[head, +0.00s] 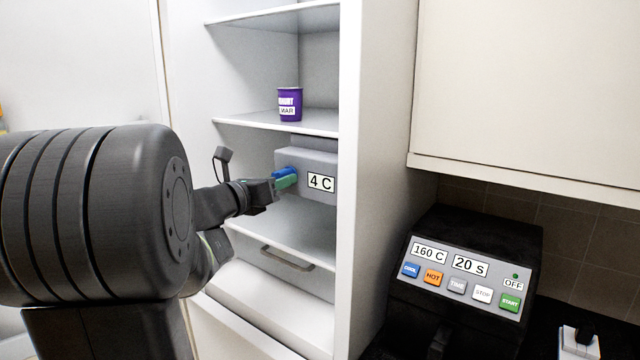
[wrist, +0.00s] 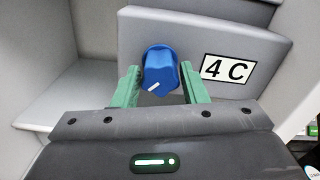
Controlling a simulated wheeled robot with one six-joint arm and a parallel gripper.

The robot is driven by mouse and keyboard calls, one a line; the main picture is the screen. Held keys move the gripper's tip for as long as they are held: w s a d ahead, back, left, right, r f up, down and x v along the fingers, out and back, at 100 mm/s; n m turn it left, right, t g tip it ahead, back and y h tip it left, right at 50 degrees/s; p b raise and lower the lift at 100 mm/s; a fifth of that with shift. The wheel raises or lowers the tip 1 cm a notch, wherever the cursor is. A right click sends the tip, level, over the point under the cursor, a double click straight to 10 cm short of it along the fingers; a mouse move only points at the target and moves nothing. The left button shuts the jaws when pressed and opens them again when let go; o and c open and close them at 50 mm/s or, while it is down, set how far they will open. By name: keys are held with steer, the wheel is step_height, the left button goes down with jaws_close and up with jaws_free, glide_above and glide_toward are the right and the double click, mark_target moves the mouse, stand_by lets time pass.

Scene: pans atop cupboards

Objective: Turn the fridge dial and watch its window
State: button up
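The fridge dial is a blue knob (wrist: 160,72) with a white pointer line aimed to the lower left; it sits on a grey panel (wrist: 225,40) inside the open fridge. The window (wrist: 228,69) beside the dial reads "4 C", and it also shows in the head view (head: 321,182). My gripper (wrist: 160,88) has its green fingers on either side of the dial, with small gaps visible, so it looks open around it. In the head view my gripper (head: 284,179) reaches to the panel and partly hides the dial (head: 285,171).
A purple yoghurt pot (head: 290,104) stands on the shelf (head: 315,124) above the panel. A lower shelf with a handle (head: 287,258) is below. The fridge's right wall (head: 370,180) stands close by. A black appliance (head: 465,250) with several buttons reads "160 C", "20 S" and "OFF".

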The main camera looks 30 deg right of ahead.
steer(key=shift+v, duration=2.55)
steer(key=shift+o, duration=0.2)
steer(key=shift+o, duration=1.4)
steer(key=v, duration=0.6)
steer(key=shift+p, duration=0.4)
steer(key=shift+d, duration=0.15)
steer(key=x, duration=0.8)
steer(key=shift+d+b, duration=0.2)
steer(key=shift+b, duration=0.2)
steer(key=shift+w+a, duration=0.1)
steer(key=shift+a, duration=0.05)
